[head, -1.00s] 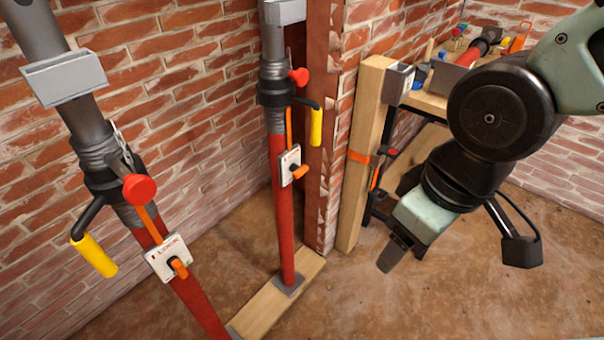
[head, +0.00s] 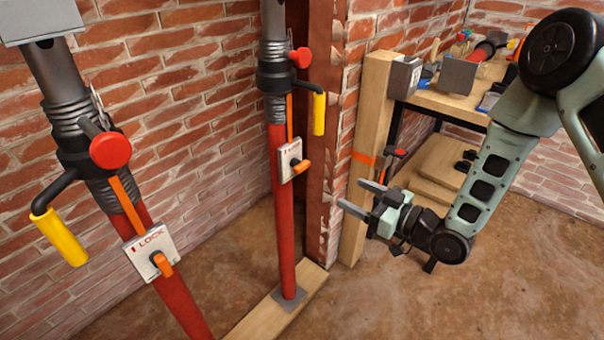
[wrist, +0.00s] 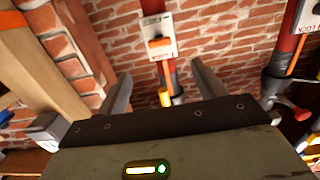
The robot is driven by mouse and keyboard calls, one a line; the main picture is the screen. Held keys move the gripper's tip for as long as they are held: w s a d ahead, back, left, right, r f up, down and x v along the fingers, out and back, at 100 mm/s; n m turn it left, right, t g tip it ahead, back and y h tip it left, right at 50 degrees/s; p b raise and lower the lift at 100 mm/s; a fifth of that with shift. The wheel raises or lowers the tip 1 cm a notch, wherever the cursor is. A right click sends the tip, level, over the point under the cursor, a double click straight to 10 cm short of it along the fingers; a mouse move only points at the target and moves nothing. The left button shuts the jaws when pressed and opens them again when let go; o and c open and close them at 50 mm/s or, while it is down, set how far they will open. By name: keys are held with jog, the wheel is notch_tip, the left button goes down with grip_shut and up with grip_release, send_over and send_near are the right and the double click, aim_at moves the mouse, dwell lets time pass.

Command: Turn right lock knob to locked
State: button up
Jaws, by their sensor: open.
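The right lock knob (head: 301,167) is a small orange lever on a white lock plate (head: 287,155), fixed to the right red prop (head: 282,220). Its lever sticks out sideways to the right in the head view. The wrist view shows this knob (wrist: 160,44) and plate (wrist: 157,22) upside down, ahead between my fingers. My gripper (head: 352,194) is open and empty, right of the prop and a little lower than the knob in the head view. Its fingers point left, apart from the knob. The right plate's lettering is too small to read in the head view.
The left prop carries its own lock plate (head: 140,246) and orange knob (head: 162,265). A yellow handle (head: 319,114) and red ball knob (head: 301,57) project above the right knob. A timber post (head: 366,140) and brick pillar stand behind my gripper. A cluttered bench (head: 450,99) is at right.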

aim_at(305, 168)
jog(key=x, duration=1.1)
jog(key=p+x, duration=0.1)
jog(key=x, duration=0.5)
jog(key=shift+r, duration=0.25)
jog(key=c, duration=1)
